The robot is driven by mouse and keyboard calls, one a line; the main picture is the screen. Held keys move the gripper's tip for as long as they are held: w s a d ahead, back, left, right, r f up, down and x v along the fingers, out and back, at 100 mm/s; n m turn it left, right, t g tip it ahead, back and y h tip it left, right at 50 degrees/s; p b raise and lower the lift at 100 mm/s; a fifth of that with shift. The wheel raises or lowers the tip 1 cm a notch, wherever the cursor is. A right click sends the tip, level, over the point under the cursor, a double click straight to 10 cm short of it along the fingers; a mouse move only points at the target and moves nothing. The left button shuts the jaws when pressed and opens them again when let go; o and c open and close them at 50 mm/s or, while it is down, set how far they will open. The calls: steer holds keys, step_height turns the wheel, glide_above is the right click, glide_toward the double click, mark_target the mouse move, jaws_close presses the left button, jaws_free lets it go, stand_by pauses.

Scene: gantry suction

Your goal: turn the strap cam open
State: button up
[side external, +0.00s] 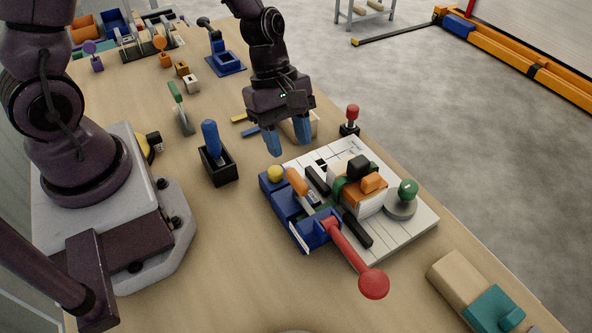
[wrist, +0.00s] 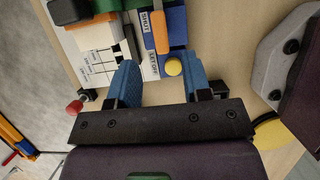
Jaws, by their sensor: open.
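A blue fixture (side external: 283,203) sits along the left edge of a white board (side external: 410,228). It carries an orange lever (side external: 297,181), a yellow knob (side external: 275,174) and a long red lever with a ball end (side external: 373,283). In the wrist view the orange lever (wrist: 160,32) lies beside printed words that look like "SHUT" and "LET OFF". The yellow knob also shows there (wrist: 174,66). A white and orange block with a green band (side external: 350,188) stands right of the fixture. My gripper (side external: 288,146) is open and empty above the board's far left corner; its blue fingers (wrist: 156,78) point toward the fixture.
A grey disc with a green knob (side external: 405,199) is on the board. A red button post (side external: 350,120) stands behind it. A blue handle in a black holder (side external: 213,153) stands to the left. Tan and teal blocks (side external: 494,308) lie front right. Table in front of the fixture is mostly clear.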

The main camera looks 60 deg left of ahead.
mark_target(297, 177)
steer(key=x, duration=0.7)
jaws_close()
